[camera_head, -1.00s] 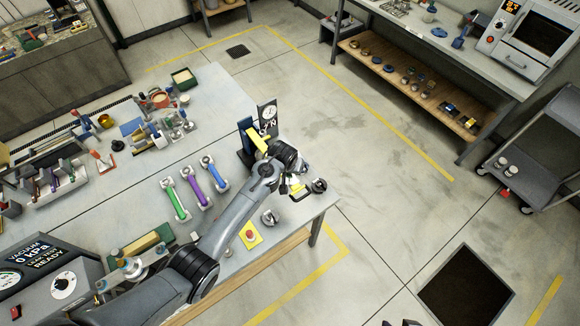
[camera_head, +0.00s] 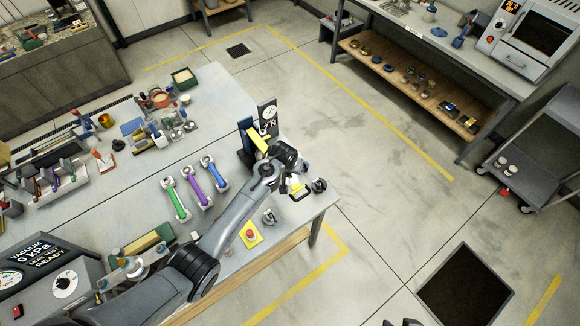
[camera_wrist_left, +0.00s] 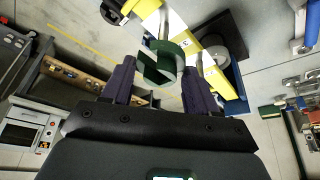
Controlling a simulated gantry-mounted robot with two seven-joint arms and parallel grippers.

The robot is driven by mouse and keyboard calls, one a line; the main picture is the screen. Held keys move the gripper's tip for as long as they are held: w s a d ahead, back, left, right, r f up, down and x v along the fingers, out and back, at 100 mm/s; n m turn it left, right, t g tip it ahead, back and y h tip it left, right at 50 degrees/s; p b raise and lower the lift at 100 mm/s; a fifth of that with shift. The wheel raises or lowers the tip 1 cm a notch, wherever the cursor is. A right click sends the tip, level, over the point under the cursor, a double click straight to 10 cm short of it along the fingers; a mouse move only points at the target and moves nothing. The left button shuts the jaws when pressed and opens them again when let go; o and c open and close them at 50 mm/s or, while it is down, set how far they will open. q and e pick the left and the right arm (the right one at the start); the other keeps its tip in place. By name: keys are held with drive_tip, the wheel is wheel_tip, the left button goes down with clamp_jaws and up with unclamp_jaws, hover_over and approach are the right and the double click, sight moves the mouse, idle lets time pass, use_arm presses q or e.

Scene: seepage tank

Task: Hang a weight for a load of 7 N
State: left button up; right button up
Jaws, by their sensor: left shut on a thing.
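My left gripper (camera_wrist_left: 157,82) is shut on a small green and silver piece (camera_wrist_left: 160,62), which looks like a weight. In the head view the gripper (camera_head: 291,178) is over the bench's right end, largely hidden by its own arm, and the held piece cannot be made out. The stand with a round dial (camera_head: 268,118) and blue post (camera_head: 247,140) is just behind it. A yellow bar (camera_head: 258,143) juts from the stand toward my wrist. Yellow parts (camera_wrist_left: 178,28) lie close beyond the held piece; contact is unclear. Two dark tips at the bottom edge may be my right gripper.
Small metal pieces (camera_head: 319,186) (camera_head: 269,217) stand near the bench (camera_head: 225,95) edge. Green (camera_head: 175,199), purple (camera_head: 195,188) and blue (camera_head: 215,173) bars lie left of my forearm. A yellow pad with a red button (camera_head: 250,234) is near the front edge.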

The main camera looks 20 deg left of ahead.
sight(290, 176)
idle(0.8)
use_arm(q)
drive_tip(key=shift+f, duration=0.35)
drive_tip(key=shift+f+b, duration=0.65)
drive_tip(key=shift+f, duration=0.4)
drive_tip(key=shift+f+b, duration=0.6)
drive_tip(key=shift+f, duration=0.3)
drive_tip(key=shift+f+b, duration=0.45)
drive_tip(key=shift+f, duration=0.3)
drive_tip(key=o, duration=1.3)
